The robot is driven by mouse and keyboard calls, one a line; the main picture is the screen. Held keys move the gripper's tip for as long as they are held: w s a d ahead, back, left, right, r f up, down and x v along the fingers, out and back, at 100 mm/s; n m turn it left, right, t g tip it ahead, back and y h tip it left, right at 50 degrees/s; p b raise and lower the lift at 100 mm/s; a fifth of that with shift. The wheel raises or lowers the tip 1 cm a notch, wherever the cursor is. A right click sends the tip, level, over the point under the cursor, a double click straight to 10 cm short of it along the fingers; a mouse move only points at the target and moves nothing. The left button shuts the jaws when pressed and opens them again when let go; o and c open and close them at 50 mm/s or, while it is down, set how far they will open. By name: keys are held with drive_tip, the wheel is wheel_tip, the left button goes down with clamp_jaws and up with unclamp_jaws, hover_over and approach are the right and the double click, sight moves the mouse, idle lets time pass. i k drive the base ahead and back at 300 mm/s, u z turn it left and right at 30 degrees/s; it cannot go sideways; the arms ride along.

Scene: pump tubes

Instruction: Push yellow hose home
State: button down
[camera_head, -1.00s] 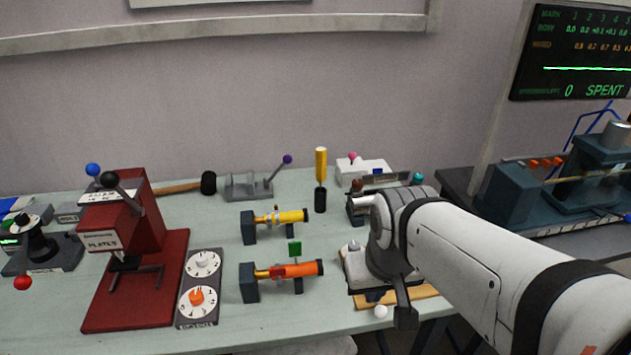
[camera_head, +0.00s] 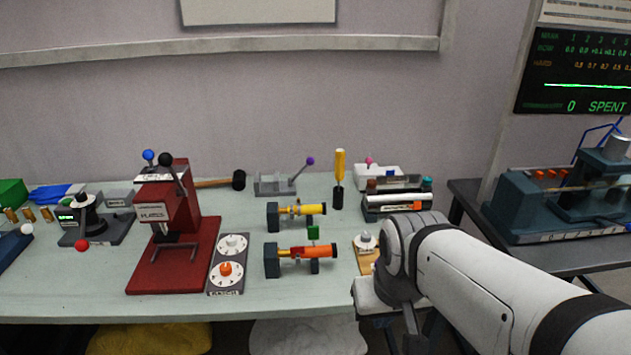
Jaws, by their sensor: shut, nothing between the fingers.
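The yellow hose (camera_head: 310,209) lies level on the bench. Its left end meets a dark block (camera_head: 273,216), and a small dark stand supports it near its right end. How deep it sits on the fitting is too small to tell. An orange hose (camera_head: 318,251) lies in a similar block in front of it, with a green tab (camera_head: 313,232) between the two. My gripper (camera_head: 388,312) is low at the bench's front edge, to the right of and nearer than both hoses, touching neither. It is shut and empty; its fingertips are not clearly seen.
A red press (camera_head: 178,248) and a two-dial plate (camera_head: 228,262) stand left of the hoses. A yellow-handled tool (camera_head: 339,178) stands upright behind, with a grey rack (camera_head: 275,185) near it. A dial on a wooden board (camera_head: 365,245) is right. Bare bench lies in front of the hoses.

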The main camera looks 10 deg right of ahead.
sight(310, 209)
drive_tip(key=u, duration=0.05)
drive_tip(key=i, duration=0.9)
drive_tip(key=z, duration=0.1)
